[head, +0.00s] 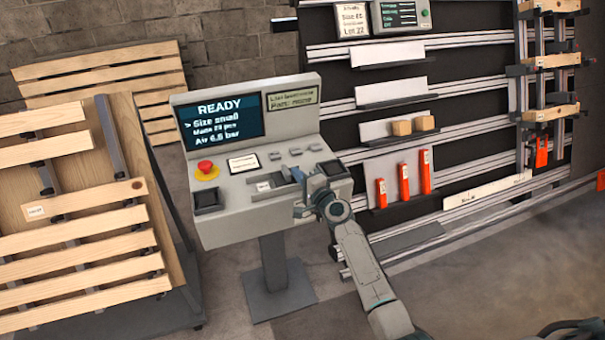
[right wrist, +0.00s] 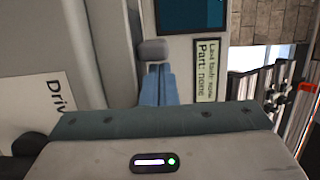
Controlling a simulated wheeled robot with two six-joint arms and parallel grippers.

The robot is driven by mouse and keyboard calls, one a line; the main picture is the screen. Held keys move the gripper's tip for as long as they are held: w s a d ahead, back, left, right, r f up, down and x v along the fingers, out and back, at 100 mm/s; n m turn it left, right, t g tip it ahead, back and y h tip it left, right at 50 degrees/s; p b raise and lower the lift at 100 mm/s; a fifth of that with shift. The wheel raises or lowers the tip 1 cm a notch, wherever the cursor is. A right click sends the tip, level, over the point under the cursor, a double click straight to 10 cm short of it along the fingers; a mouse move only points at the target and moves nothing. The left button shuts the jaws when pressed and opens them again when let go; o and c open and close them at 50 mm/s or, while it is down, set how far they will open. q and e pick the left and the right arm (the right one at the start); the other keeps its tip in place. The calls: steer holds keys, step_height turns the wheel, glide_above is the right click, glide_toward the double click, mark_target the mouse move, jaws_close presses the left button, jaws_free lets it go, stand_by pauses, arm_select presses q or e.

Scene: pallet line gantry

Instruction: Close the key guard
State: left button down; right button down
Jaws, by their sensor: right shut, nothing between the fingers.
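The grey control console (head: 230,215) stands at the middle left in the head view. On its sloped face, a small label (head: 263,186) sits beside a grey raised part that may be the key guard (head: 282,178); the gripper partly hides it, and I cannot tell its angle. My right gripper (head: 298,176) is shut and empty, low over the right half of this face. In the right wrist view its blue fingers (right wrist: 158,86) are together, with a grey block (right wrist: 152,50) just past their tips; contact is unclear. My left gripper is out of view.
The console also carries a READY screen (head: 220,123), a red stop button (head: 206,167) and several small buttons. Slatted pallets (head: 80,230) stand to the left. A rack with rails (head: 450,130) and orange parts (head: 403,183) stands to the right. Open floor lies at the lower right.

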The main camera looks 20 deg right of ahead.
steer(key=a, duration=0.8)
steer(key=shift+s, duration=0.15)
steer(key=shift+d, duration=0.1)
